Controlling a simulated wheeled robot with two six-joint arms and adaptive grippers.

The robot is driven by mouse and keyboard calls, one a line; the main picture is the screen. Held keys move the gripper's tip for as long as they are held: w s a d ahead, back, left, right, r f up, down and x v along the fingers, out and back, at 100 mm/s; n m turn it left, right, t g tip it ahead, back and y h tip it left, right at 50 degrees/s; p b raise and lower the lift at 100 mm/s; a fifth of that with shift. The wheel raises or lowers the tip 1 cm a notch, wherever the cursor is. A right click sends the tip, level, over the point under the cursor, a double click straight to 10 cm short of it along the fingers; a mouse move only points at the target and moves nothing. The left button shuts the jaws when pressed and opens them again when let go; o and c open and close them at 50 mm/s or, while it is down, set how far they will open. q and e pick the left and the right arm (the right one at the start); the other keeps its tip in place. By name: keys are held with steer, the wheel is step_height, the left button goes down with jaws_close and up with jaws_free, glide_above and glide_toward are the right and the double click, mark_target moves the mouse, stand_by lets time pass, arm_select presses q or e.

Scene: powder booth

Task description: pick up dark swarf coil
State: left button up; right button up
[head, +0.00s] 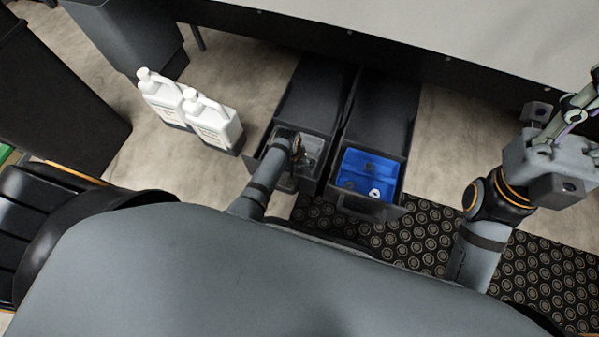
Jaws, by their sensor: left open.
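Two dark open drawers or bins lie side by side on the floor, the left one (257,148) and the right one (398,208). My left arm reaches down into the front of the left one. My left gripper (297,152) is open there, small and partly covered by my own arm. Grey contents (312,147) show beside it. I cannot pick out the dark swarf coil with certainty; the area under the gripper is hidden. A blue tray (385,170) in the right bin holds small dark lumps (347,185) and a white ring (375,194).
Two white jugs (162,98) and (212,122) stand on the floor left of the bins. A black patterned mat (425,240) lies in front and to the right. A large pale panel with a dark lower edge (440,66) runs behind. A dark cabinet (125,35) stands back left.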

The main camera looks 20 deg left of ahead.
mark_target(299, 168)
arm_select(q)
steer(key=shift+c, duration=0.7)
steer(key=c, duration=0.8)
step_height(299, 168, up, 10)
steer(key=p, duration=0.7)
steer(key=shift+p, duration=0.3)
